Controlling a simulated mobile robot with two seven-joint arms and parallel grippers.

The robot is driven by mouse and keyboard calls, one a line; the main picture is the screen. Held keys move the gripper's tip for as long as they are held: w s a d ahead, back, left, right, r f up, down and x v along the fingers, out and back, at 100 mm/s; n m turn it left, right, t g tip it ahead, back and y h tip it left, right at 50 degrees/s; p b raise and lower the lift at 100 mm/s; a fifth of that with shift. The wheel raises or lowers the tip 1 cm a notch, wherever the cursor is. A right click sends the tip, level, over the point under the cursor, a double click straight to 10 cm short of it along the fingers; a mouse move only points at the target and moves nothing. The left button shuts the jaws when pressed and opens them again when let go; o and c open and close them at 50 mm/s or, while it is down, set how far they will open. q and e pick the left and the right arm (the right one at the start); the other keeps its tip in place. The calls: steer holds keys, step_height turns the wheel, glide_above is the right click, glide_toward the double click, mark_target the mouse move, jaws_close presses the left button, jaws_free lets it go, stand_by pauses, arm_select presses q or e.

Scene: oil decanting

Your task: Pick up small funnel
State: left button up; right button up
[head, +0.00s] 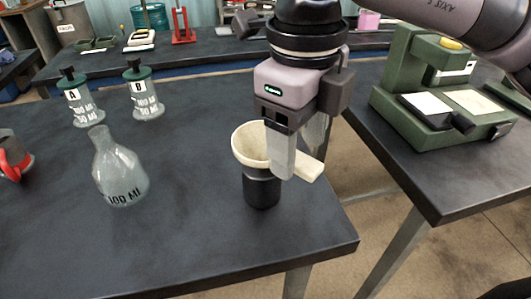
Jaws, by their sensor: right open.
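The small funnel (246,146) is cream-coloured, with a wide cone and a flat handle pointing right. It sits in the mouth of a black cylindrical holder (262,188) near the table's right end. My right gripper (296,155) comes down from above at the funnel's right side, by the handle. It is open. One finger hangs in front of the funnel and hides part of the rim and the handle's root. The other finger shows behind, to the right. I cannot tell whether the fingers touch the handle. My left gripper is not in view.
A clear 100 ml flask (120,172) stands left of the funnel. Bottle A (80,100) and bottle B (144,95) with green caps stand behind it. A red-handled object (14,160) is at the left edge. A green machine (440,95) stands on the right table, across a gap.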

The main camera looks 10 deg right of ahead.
mark_target(298, 158)
steer(key=f, duration=0.5)
steer(key=shift+w+d+f, duration=0.1)
steer(key=shift+w+d, duration=0.05)
steer(key=shift+d, duration=0.05)
steer(key=c, duration=1)
steer(key=shift+c, duration=0.2)
steer(key=shift+r, duration=0.2)
